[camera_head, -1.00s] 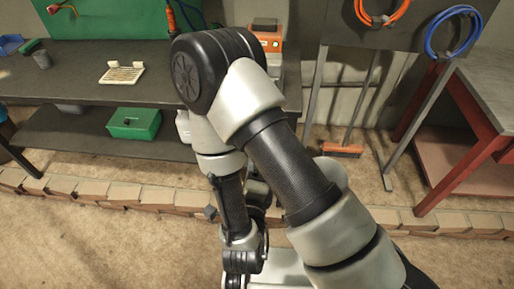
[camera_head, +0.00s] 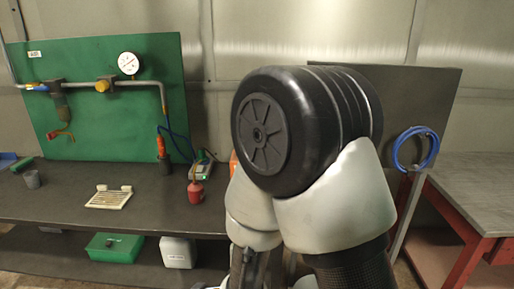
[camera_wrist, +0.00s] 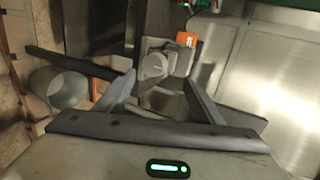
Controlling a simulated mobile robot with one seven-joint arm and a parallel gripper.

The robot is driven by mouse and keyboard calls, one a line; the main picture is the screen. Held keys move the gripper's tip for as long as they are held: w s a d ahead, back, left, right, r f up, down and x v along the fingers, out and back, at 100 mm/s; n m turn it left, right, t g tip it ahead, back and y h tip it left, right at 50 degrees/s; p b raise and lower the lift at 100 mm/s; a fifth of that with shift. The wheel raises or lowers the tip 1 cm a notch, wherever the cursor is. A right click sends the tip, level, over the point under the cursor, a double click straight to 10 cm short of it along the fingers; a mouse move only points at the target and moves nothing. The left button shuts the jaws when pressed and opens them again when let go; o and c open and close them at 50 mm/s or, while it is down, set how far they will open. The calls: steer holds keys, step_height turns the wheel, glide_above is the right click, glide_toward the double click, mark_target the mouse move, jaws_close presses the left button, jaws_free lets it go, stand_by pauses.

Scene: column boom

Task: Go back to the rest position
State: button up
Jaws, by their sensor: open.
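In the wrist view my gripper (camera_wrist: 160,88) is open, with its two dark fingers spread apart and nothing between them. Beyond the fingertips is a grey fixture with a round pale knob (camera_wrist: 154,66), and an orange part (camera_wrist: 187,39) sits beside it. The fingers do not appear to touch either. In the head view my folded arm fills the middle and right of the picture. The gripper itself is hidden there.
A dark bench (camera_head: 60,200) at left holds a slatted white tray (camera_head: 109,197), a grey cup (camera_head: 32,179) and a red bottle (camera_head: 196,190). A green panel (camera_head: 100,120) with a gauge stands behind. A red-framed table (camera_head: 480,190) is at right.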

steer(key=s+d+r+n+g+y+p, duration=0.15)
steer(key=r+n, duration=0.25)
steer(key=r, duration=0.4)
steer(key=s+d+r+n+g+y+p, duration=0.1)
steer(key=d+r+n+g+p, duration=0.1)
steer(key=r+n, duration=0.4)
steer(key=s+d+r+n+g+h+p, duration=0.1)
steer(key=s+d+r+n+g+p, duration=0.1)
steer(key=s+d+r+n, duration=0.2)
steer(key=s+d+r+n+g+h+p, duration=0.1)
steer(key=s+d+r+n+g, duration=0.1)
steer(key=s+d+r, duration=0.5)
steer(key=s+d+n, duration=0.1)
steer(key=s+d, duration=0.2)
steer(key=s, duration=0.3)
steer(key=shift+s+r+n+h+p, duration=0.2)
steer(key=shift+r+n+h+p, duration=0.15)
steer(key=shift+n, duration=0.05)
